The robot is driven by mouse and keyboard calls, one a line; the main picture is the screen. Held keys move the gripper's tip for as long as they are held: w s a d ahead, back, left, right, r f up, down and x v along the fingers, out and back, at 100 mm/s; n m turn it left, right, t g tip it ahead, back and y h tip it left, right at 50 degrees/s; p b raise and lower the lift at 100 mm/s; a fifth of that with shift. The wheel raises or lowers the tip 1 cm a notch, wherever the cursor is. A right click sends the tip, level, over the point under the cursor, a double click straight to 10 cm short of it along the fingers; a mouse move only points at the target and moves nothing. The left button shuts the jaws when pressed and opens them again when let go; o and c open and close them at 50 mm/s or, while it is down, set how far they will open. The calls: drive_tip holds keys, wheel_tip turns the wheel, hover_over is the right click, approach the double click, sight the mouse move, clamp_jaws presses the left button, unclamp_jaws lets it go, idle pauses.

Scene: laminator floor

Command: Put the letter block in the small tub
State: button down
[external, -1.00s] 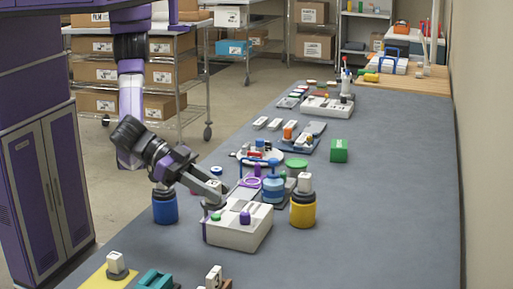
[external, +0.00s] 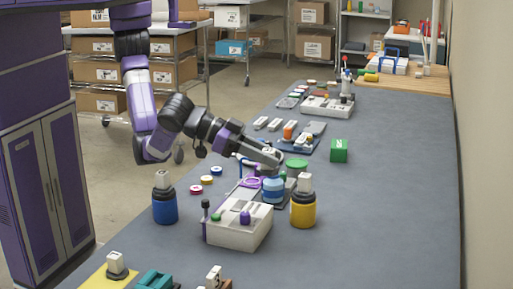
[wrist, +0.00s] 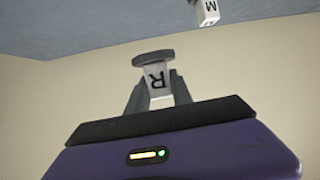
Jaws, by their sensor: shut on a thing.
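My gripper (external: 276,160) is raised over the middle of the table, above and behind the light blue container (external: 272,189). In the wrist view my gripper (wrist: 155,98) is shut on a pale letter block (wrist: 157,78) marked R, with a dark round disc at its end. The block is hard to make out in the external view. I cannot tell for certain which container is the small tub. Another white block (wrist: 207,12), marked M, shows at the top of the wrist view, apart from my gripper.
A white box (external: 237,228) with knobs stands in front of my gripper. A blue canister (external: 165,206) and a yellow canister (external: 303,209) flank it, each topped by a pale block. A green cube (external: 339,150) stands behind. The table's right side is clear.

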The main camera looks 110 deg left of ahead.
drive_tip(key=w+a+r+n+y, duration=0.1)
drive_tip(key=w+a+n+y, duration=0.15)
drive_tip(key=a, duration=1.05)
wheel_tip(320, 180, up, 5)
drive_tip(key=n+g+y+p, duration=0.3)
drive_tip(key=n+g+y, duration=0.1)
drive_tip(key=n+y, duration=0.1)
hover_over(297, 162)
drive_tip(key=shift+m, duration=0.25)
wheel_tip(297, 162, down, 20)
drive_tip(key=shift+f, duration=0.2)
drive_tip(key=shift+f, duration=0.1)
drive_tip(key=shift+f, duration=0.15)
drive_tip(key=c, duration=1.1)
unclamp_jaws()
drive_tip(key=shift+h, duration=0.25)
